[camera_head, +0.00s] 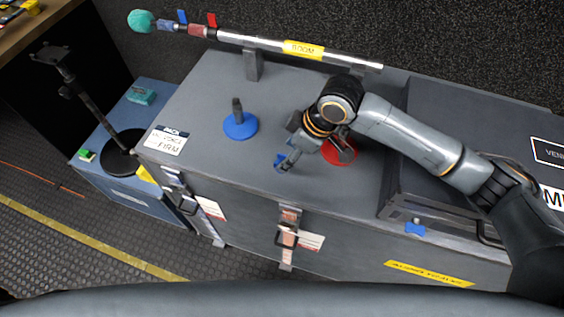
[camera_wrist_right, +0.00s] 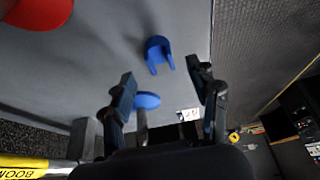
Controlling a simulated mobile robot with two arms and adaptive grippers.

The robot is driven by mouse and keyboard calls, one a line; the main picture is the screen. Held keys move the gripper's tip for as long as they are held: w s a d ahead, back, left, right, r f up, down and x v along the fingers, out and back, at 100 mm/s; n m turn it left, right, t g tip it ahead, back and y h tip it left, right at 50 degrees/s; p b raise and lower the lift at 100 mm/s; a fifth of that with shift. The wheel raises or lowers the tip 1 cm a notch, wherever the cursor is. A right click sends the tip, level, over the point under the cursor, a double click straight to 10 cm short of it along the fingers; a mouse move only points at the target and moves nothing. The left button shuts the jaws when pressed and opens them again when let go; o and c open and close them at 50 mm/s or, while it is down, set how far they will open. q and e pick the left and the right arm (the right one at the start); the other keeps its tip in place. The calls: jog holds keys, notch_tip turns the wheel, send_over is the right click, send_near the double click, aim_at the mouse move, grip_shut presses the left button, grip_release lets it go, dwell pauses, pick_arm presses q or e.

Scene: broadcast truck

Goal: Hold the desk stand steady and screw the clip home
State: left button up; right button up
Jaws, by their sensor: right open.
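A blue round desk stand (camera_head: 240,126) with a short dark post stands upright on the grey case top; it also shows in the wrist view (camera_wrist_right: 147,100). A red round base (camera_head: 343,152) is partly hidden behind my right gripper (camera_head: 288,160). A blue U-shaped clip (camera_wrist_right: 158,52) shows beyond the gripper's fingertips; in the head view, blue (camera_head: 279,160) shows at the fingertips. My right gripper (camera_wrist_right: 165,90) is open, with no object clearly between its fingers. A taller black stand (camera_head: 122,160) stands on the blue case at left. My left gripper is not in view.
A boom pole (camera_head: 345,59) with a yellow label lies along the back on supports. A dark box (camera_head: 440,180) fills the right side. A blue piece (camera_head: 414,229) sits at the front edge. A white card (camera_head: 166,140) lies at left.

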jog(key=x, duration=0.5)
jog(key=shift+s+d, duration=0.1)
jog(key=c, duration=1)
